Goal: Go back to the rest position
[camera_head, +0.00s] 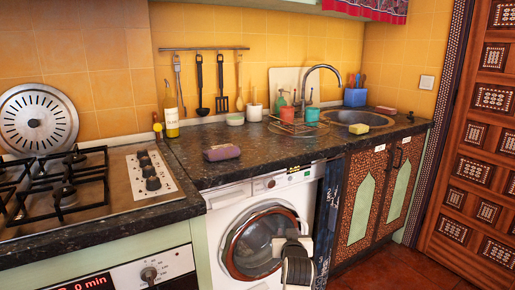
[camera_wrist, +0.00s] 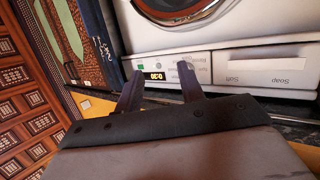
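My gripper (camera_wrist: 160,78) is open, with its two dark fingers apart and nothing between them. In the wrist view, which is upside down, the fingers point at the washing machine's control panel (camera_wrist: 225,66) with its lit display. In the head view, part of my arm shows low in front of the washing machine (camera_head: 224,214), before its round door. The fingertips cannot be made out clearly there. I cannot tell how far they are from the panel.
A dark countertop (camera_head: 270,155) runs above the washing machine. A purplish block (camera_head: 221,153) lies near its front edge. The gas hob (camera_head: 75,190) is at left, the sink (camera_head: 345,117) at right. Patterned cabinet doors (camera_head: 365,195) and a wooden door (camera_head: 480,150) stand right.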

